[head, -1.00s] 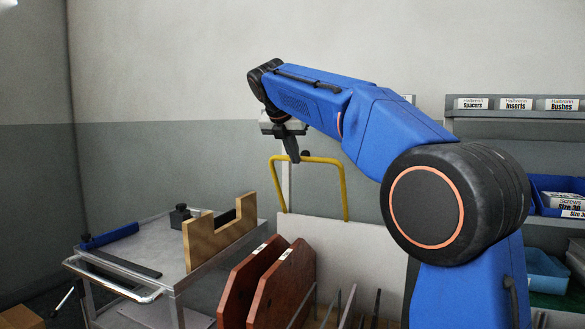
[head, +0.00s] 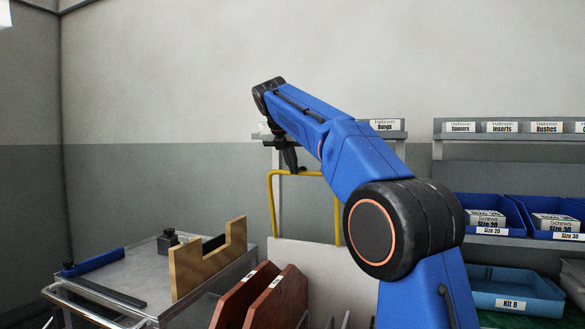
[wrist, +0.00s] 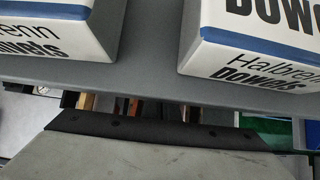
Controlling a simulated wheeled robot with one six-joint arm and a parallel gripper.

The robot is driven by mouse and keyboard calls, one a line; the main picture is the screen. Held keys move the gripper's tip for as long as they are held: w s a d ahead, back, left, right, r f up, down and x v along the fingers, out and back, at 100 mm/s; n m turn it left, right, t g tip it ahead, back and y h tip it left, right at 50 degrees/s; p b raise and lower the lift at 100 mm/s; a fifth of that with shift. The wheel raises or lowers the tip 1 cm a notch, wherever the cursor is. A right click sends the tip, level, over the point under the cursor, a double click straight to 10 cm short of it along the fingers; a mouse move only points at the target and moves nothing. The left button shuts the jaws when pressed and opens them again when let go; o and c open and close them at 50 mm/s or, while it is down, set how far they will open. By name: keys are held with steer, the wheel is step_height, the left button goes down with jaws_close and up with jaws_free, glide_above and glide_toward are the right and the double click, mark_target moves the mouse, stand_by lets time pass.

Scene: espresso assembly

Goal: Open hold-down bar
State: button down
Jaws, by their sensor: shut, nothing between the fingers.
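A yellow hoop-shaped bar (head: 272,210) stands upright behind the rack of brown panels in the head view. It appears to be the hold-down bar. My gripper (head: 291,163) hangs from the end of my blue arm, small and dark, with its tip overlapping the bar's top edge in the picture. I cannot tell whether it touches the bar or is in front of or behind it. My gripper is shut and empty. The bar's right part is partly hidden by my arm. The wrist view does not clearly show the bar.
Brown panels (head: 272,298) stand in the rack below the bar. A metal cart (head: 128,275) with a notched wooden block (head: 208,262) is at left. Shelves with blue bins (head: 487,213) are at right. In the wrist view, boxes marked Dowels (wrist: 250,45) sit on a grey shelf close by.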

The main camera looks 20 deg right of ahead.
steer(key=v, duration=1.1)
steer(key=shift+r, duration=0.4)
stand_by(0.3)
